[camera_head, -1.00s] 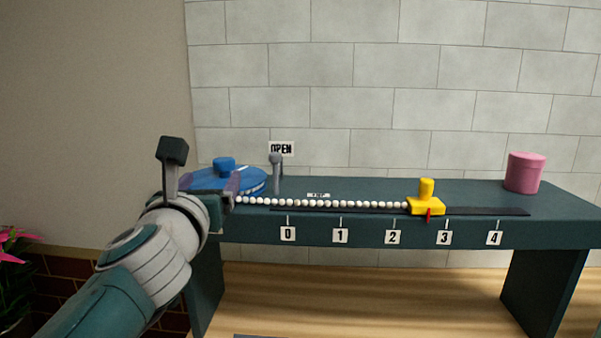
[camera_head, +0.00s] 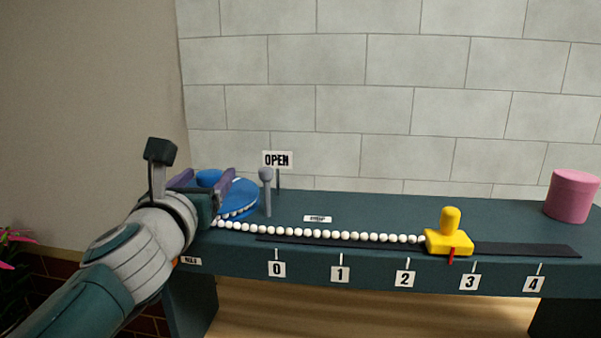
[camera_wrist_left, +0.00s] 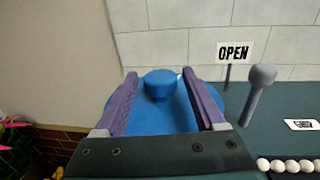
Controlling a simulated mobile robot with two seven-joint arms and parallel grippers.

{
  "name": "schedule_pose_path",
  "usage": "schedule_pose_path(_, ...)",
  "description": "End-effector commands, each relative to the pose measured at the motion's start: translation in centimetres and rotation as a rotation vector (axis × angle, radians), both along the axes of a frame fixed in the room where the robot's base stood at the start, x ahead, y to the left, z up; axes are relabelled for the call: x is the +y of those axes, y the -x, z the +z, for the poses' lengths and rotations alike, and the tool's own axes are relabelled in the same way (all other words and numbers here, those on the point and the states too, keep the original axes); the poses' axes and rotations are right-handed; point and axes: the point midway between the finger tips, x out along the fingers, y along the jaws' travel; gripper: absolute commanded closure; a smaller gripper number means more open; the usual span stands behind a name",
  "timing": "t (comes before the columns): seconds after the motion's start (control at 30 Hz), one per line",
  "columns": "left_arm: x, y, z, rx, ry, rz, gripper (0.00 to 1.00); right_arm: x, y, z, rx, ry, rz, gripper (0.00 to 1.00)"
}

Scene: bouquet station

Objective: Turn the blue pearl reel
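The blue reel (camera_head: 241,197) lies flat at the left end of the dark green bench, with a round blue knob (camera_head: 209,177) on top. White pearls (camera_head: 310,233) run from it to the right along the bench. My left gripper (camera_head: 205,178) is at the reel, its purple fingers apart on either side of the knob. In the left wrist view the knob (camera_wrist_left: 160,84) stands between the open fingers, with gaps on both sides; the reel (camera_wrist_left: 165,113) lies below. My right gripper is out of view.
A grey lever (camera_head: 266,190) stands right of the reel by an OPEN sign (camera_head: 277,160). A yellow slider (camera_head: 449,238) with a red pointer sits between marks 2 and 3. A pink canister (camera_head: 572,196) stands at the right. The bench's middle back is clear.

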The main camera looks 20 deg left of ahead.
Motion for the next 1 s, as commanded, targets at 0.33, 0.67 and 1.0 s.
schedule_pose_path(0.33, -0.01, -0.01, 0.01, 0.000, 0.000, 0.000, 0.69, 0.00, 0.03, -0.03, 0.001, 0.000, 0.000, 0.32)
schedule_pose_path(0.67, 0.00, -0.01, 0.01, 0.000, 0.000, 0.000, 1.00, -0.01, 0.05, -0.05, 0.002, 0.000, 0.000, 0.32)
schedule_pose_path(1.0, 0.01, -0.01, -0.01, 0.000, 0.000, 0.001, 1.00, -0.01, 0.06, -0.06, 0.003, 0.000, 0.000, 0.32)
